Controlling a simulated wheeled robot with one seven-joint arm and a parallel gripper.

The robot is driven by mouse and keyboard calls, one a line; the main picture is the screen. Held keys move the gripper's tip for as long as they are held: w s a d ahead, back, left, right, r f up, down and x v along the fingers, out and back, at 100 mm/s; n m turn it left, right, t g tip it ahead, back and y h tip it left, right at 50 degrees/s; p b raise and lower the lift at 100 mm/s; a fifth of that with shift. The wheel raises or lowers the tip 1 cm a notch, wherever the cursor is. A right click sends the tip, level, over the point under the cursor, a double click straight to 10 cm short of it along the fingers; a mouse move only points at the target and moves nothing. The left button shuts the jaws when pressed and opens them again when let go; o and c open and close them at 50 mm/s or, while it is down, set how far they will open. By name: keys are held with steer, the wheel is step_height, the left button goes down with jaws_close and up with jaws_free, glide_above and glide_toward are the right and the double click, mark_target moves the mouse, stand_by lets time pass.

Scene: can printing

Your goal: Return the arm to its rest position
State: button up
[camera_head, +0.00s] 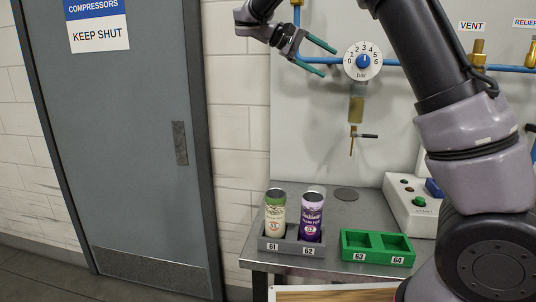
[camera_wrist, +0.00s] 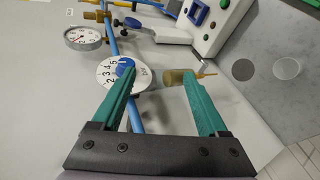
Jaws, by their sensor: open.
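My gripper (camera_head: 327,58) is open and empty, raised at the upper middle of the head view, in front of the wall panel and left of the dial. Its two green fingers also show wide apart in the wrist view (camera_wrist: 165,92). My arm reaches in from the right side of the head view, bends beyond the top edge and comes back down to the gripper. The elbow part is out of view.
A dial (camera_head: 362,61) and blue pipe are close to the fingers. Two cans, green-topped (camera_head: 275,214) and purple (camera_head: 311,216), stand in the grey holder (camera_head: 273,246). The green holder (camera_head: 378,252) is empty. A control box (camera_head: 408,208) stands at right. A door (camera_head: 130,150) is at left.

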steer(key=s+d+f+y, duration=0.4)
steer(key=s+d+y, duration=0.4)
steer(key=s+d, duration=0.3)
steer(key=s+a+f+m+t+y, duration=0.1)
steer(key=s+f+m+t+y, duration=0.2)
steer(key=s, duration=1.2)
steer(key=shift+s+a+f+m+t+y, duration=0.15)
steer(key=shift+a+m+t+y, duration=0.15)
steer(key=shift+m+t+y, duration=1.25)
steer(key=shift+g+y, duration=0.25)
steer(key=shift+y, duration=0.1)
